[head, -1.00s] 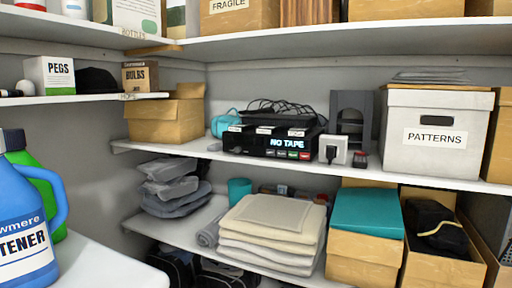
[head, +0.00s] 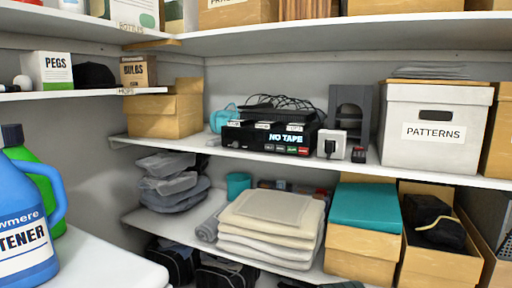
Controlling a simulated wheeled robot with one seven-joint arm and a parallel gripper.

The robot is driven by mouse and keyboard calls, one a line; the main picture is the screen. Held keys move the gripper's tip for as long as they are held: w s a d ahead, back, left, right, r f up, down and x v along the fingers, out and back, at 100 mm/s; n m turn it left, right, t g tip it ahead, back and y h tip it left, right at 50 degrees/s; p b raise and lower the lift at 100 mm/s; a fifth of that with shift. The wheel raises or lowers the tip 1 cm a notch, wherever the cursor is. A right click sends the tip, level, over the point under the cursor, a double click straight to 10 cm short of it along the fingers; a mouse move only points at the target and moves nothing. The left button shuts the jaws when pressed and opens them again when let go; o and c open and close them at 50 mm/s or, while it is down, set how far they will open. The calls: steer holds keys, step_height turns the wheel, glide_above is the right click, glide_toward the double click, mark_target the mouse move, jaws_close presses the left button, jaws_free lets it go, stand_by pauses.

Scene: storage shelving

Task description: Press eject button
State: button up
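A black tape deck (head: 240,138) stands on the middle shelf, below a flat black device with cables. Its lit display (head: 285,138) reads "NO TAPE". A row of small buttons (head: 292,150) sits under the display, with white, green and red marks. Their labels are too small to read, so I cannot tell which one is eject. My gripper is not clearly in view. A dark shape (head: 322,285) shows at the bottom edge, possibly part of my arm.
A white plug-like device (head: 331,144) and a small dark red-topped item (head: 359,155) stand right of the deck. A PATTERNS box (head: 437,128) is farther right, a cardboard box (head: 165,113) left. Folded towels (head: 270,228) lie below. A blue jug (head: 28,225) stands at near left.

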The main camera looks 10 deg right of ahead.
stand_by(0.3)
jaws_close()
stand_by(1.6)
